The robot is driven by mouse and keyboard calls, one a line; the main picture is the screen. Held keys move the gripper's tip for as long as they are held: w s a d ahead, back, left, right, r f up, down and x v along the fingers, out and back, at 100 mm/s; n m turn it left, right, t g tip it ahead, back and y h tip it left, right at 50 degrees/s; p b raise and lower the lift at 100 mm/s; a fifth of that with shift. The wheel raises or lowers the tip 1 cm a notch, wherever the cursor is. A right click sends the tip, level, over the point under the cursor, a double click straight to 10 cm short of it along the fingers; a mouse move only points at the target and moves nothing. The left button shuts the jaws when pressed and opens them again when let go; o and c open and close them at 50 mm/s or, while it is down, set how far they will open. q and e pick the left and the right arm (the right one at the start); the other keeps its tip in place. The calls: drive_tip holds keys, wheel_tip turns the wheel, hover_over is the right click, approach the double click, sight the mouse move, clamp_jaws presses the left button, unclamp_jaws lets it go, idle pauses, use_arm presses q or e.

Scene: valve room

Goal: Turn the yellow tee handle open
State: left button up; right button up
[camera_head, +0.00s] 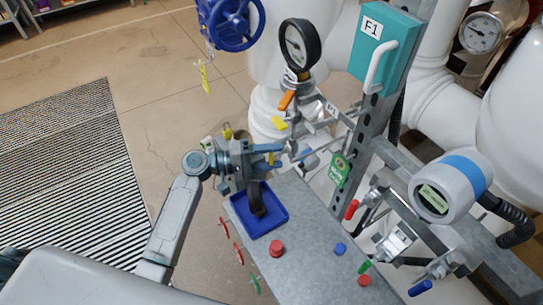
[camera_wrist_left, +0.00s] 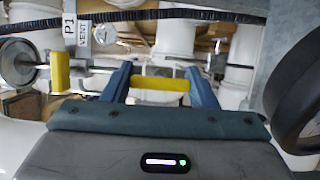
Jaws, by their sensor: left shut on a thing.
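My left gripper (camera_head: 272,156) is in the middle of the head view, above the far end of the grey metal bench. It is shut on the yellow tee handle (camera_head: 271,159), of which only a small piece shows between the blue fingers. In the left wrist view the yellow tee handle (camera_wrist_left: 158,84) lies crosswise between the two blue fingers of the left gripper (camera_wrist_left: 160,80). The handle's stem is mostly hidden. My right gripper is in neither view.
Another yellow lever (camera_head: 279,122) and an orange lever (camera_head: 286,100) are just beyond the gripper, below a pressure gauge (camera_head: 299,45). A blue tray (camera_head: 279,216) and several coloured knobs are on the bench (camera_head: 310,252). A steel post stands to the right.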

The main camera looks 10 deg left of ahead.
use_arm(q)
drive_tip(key=o, duration=1)
drive_tip(key=shift+a, duration=0.1)
drive_tip(key=shift+s+a+f, duration=0.1)
drive_tip(key=shift+a, duration=0.1)
drive_tip(key=b+v, duration=0.4)
drive_tip(key=v, duration=0.6)
drive_tip(key=shift+a, duration=0.15)
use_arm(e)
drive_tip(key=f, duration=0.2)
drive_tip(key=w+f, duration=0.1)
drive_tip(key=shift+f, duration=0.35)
